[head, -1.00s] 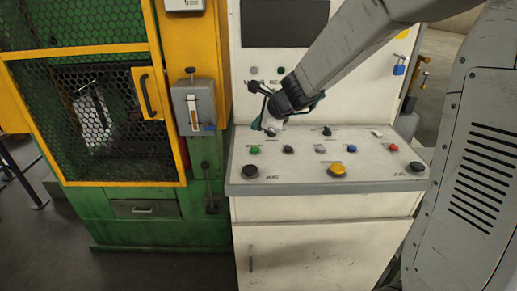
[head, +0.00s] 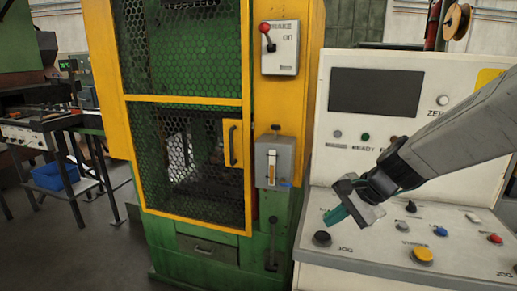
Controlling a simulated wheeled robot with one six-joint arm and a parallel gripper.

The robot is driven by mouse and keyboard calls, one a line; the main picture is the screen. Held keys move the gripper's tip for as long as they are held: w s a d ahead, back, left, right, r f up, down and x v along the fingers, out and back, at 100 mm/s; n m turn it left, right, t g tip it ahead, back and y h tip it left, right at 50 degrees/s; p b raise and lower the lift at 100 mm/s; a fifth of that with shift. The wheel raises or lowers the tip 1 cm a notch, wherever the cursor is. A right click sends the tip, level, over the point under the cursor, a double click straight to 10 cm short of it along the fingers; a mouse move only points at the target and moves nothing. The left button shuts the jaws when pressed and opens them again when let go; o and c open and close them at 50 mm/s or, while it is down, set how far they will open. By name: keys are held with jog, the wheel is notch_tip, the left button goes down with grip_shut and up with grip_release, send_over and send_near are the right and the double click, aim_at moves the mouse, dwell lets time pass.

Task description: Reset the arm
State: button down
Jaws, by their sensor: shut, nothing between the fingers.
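My gripper (head: 340,213) is at the end of my arm, which reaches in from the right edge in the head view. It hangs in front of the left part of the control console (head: 325,258), near the black jog knob (head: 322,238). Its fingers are shut and hold nothing. The gripper covers part of the button panel behind it. I cannot tell its exact height above the panel.
A bench with a blue bin (head: 55,176) stands far left. Floor between is clear.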

jog(key=s+d+r+n+h, duration=0.2)
jog(key=s+n, duration=0.1)
jog(key=s, duration=0.5)
jog(key=s+d+r+n+g+h, duration=0.1)
jog(key=s+d+r+n+h, duration=0.1)
jog(key=s, duration=0.6)
jog(key=s+d+r+n+g+h, duration=0.1)
jog(key=s+d+n, duration=0.3)
jog(key=s, duration=0.5)
jog(key=shift+r+n+h, duration=0.4)
jog(key=shift+n, duration=0.8)
